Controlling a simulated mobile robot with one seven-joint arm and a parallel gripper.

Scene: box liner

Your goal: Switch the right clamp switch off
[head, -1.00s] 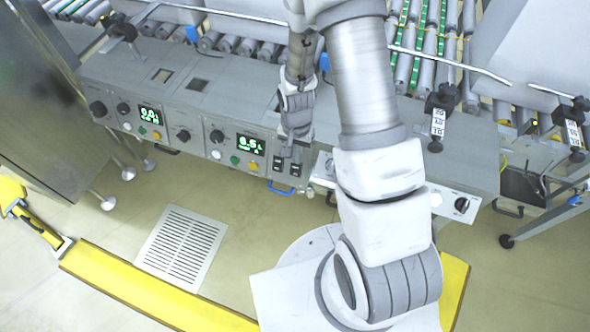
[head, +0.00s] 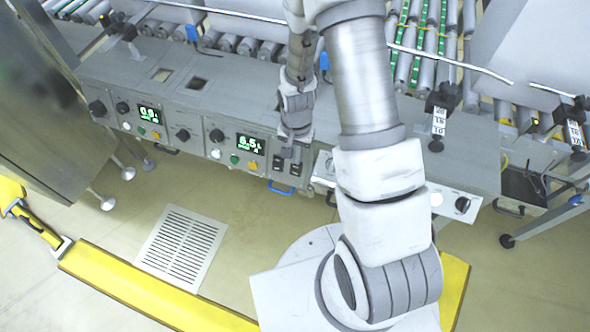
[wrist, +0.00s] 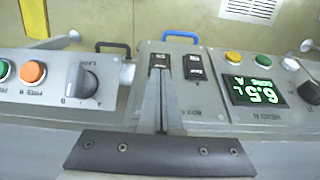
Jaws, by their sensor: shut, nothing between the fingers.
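Two black rocker switches sit side by side on a grey panel with a blue handle at its edge. In the head view the right clamp switch (head: 296,170) is partly covered by my gripper (head: 291,155). In the wrist view, seen from the opposite side, the right switch (wrist: 159,61) is on the left and the other switch (wrist: 194,67) is beside it. My gripper (wrist: 160,78) is shut and empty, its fingertips at the near edge of the right switch. I cannot tell whether they touch it. Which way the rocker is tipped is unclear.
A green-lit display (wrist: 250,90) with buttons and a knob flanks the switches on one side. A rotary knob (wrist: 82,83) and an orange button (wrist: 33,72) are on the other. A blue handle (wrist: 180,37) projects from the panel edge. Conveyor rollers (head: 228,43) lie behind.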

